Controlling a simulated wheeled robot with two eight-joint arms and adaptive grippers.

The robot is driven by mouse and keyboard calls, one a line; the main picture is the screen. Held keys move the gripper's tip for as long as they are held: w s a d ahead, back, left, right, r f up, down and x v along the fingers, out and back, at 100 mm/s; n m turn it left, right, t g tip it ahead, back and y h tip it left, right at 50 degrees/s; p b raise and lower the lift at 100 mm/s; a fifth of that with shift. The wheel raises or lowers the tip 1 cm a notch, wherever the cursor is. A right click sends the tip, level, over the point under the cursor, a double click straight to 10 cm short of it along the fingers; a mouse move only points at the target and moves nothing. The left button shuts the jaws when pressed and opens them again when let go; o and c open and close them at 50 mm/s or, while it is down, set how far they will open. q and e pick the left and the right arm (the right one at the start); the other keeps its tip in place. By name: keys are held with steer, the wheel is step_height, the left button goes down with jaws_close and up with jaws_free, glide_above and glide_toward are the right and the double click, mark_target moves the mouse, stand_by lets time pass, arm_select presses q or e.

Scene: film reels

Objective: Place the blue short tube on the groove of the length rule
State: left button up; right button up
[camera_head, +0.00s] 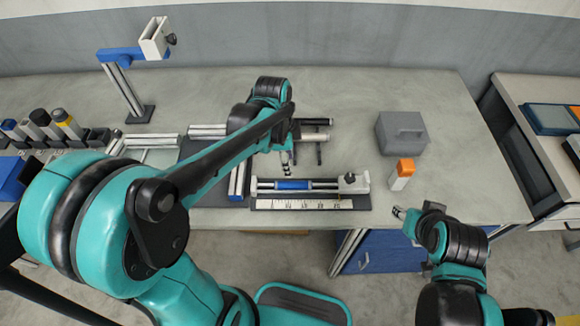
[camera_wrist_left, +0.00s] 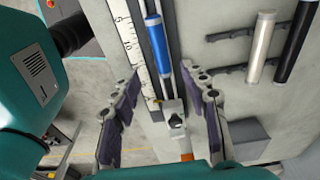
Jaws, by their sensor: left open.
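The blue short tube (camera_head: 292,185) lies lengthwise along the groove of the length rule (camera_head: 300,204), beside its printed scale. In the left wrist view the blue tube (camera_wrist_left: 157,48) is upper centre, next to the rule's white scale (camera_wrist_left: 130,35). My left gripper (camera_head: 287,163) is above the table, just behind the rule in the head view. In its wrist view the left gripper (camera_wrist_left: 168,75) is open and empty, with the fingers wide apart and the rule's end block between them. My right gripper (camera_head: 399,212) is off the table's front edge, holding nothing visible; its jaws are too small to judge.
A silver tube (camera_wrist_left: 262,40) and a black tube (camera_wrist_left: 297,40) rest on a rack right of the rule in the wrist view. A grey box (camera_head: 402,133) and an orange-capped bottle (camera_head: 401,174) stand to the right. A post stand (camera_head: 125,85) is at the back left.

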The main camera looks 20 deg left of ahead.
arm_select(q)
steer(key=s+a+r+n+t, duration=0.1)
steer(key=s+r+n+t, duration=0.1)
steer(key=s+n, duration=0.3)
steer(key=s+a+r+n+t+y, duration=0.1)
steer(key=s+a+r+n+t, duration=0.1)
steer(key=n, duration=0.7)
steer(key=s+r+t, duration=0.1)
steer(key=s+t, duration=0.1)
steer(key=s, duration=0.1)
steer(key=shift+a+r+n+t, duration=0.2)
steer(key=shift+r+n+t, duration=0.15)
steer(key=shift+n+t, duration=0.05)
step_height(320, 180, down, 3)
steer(key=b, duration=0.2)
steer(key=shift+r+b, duration=0.15)
steer(key=shift+b, duration=0.15)
stand_by(1.8)
